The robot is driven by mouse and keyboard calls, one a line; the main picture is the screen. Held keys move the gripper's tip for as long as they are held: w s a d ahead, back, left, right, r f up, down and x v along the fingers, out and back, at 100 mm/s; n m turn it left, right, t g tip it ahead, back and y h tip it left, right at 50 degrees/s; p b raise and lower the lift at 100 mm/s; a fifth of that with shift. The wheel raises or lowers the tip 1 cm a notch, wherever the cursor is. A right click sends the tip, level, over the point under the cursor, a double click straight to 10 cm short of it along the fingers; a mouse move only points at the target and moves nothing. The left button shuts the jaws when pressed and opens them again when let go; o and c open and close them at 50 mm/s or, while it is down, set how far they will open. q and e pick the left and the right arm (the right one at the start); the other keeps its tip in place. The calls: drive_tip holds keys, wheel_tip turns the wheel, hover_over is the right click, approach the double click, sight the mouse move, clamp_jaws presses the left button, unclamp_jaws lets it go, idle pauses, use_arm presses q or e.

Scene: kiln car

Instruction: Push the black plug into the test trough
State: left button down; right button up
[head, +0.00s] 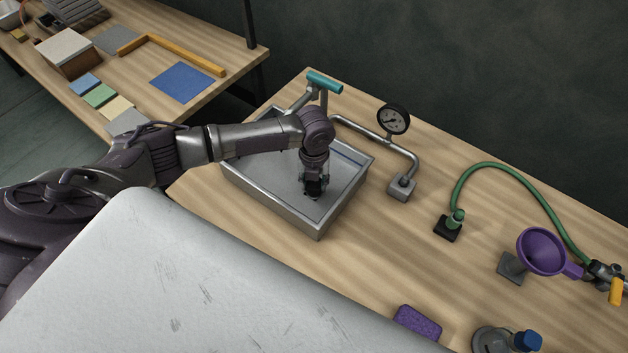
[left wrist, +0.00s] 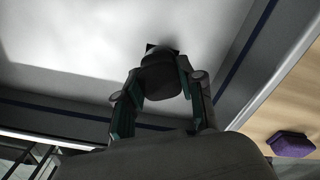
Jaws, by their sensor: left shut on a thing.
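The test trough (head: 275,205) is a shallow grey metal tray with a dark blue line along its inner wall. It stands on the wooden bench. My left gripper (head: 314,193) points down inside it, near the trough floor. In the left wrist view, the gripper (left wrist: 162,95) is shut on the black plug (left wrist: 160,75), a dark rounded piece between the two fingers. The plug's far end is close to the pale trough floor (left wrist: 85,50). A small black patch shows just beyond it. I cannot tell whether the plug is seated. My right gripper is not in view.
To the right are a green hose (head: 490,166), a purple funnel (head: 541,251) and a purple sponge-like block (head: 418,322). Bare bench lies right of the trough.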

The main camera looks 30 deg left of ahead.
use_arm(q)
drive_tip(key=shift+f+b, duration=0.35)
drive_tip(key=shift+f, duration=0.4)
drive_tip(key=c, duration=0.6)
unclamp_jaws()
drive_tip(key=shift+r, duration=0.2)
drive_tip(key=shift+r+p, duration=3.8)
drive_tip(key=shift+r, duration=0.05)
drive_tip(key=shift+r, duration=0.1)
wheel_tip(320, 180, up, 12)
drive_tip(key=shift+f, duration=0.1)
